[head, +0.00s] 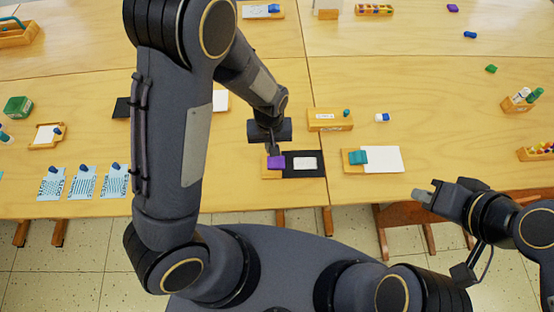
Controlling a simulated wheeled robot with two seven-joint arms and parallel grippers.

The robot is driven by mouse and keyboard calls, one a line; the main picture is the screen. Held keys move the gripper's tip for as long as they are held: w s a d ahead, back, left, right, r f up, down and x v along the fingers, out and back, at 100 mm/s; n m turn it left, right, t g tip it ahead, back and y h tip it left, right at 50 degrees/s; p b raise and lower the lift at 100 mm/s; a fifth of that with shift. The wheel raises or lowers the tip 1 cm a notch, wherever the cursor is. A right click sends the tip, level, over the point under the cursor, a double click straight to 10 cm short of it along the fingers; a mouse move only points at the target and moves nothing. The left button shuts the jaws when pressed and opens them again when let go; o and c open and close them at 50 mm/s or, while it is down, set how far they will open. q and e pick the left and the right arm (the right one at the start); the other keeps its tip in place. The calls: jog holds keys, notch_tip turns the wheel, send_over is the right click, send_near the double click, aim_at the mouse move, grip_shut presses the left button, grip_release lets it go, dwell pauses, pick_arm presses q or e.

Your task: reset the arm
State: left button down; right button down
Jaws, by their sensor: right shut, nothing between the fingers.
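My right gripper (424,197) is at the lower right, past the table's front edge and over the floor. It is shut and empty, and its fingers point left. My left arm arches over the left half of the view. Its gripper (274,149) points down just above a purple block (276,162) on a small wooden holder by a black mat (316,170). Its fingers are small and partly hidden, so I cannot tell whether they are open or whether they touch the block.
A teal block (357,157) on a wooden holder lies by a white sheet (385,160). A wooden box (330,119) stands behind. Blue printed cards (83,183) lie at the left. Bottle racks (518,103) stand at the right. The wooden table (420,90) has clear room at right centre.

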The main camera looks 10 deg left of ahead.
dwell(0.3)
pick_arm(q)
jog(key=s+a+r+t+h, duration=0.1)
jog(key=s+a+r+h, duration=0.15)
jog(key=r, duration=0.45)
jog(key=s+a+r+t+h, duration=0.1)
jog(key=s+a+r, duration=0.2)
jog(key=r, duration=0.4)
jog(key=s+a+r+m+t, duration=0.1)
jog(key=s+a+r+t, duration=0.2)
jog(key=s+r, duration=0.4)
jog(key=s, duration=0.3)
jog(key=shift+s+a+r+m+t, duration=0.3)
jog(key=shift+s+a+r, duration=0.05)
jog(key=shift+s, duration=0.05)
jog(key=shift+w, duration=0.1)
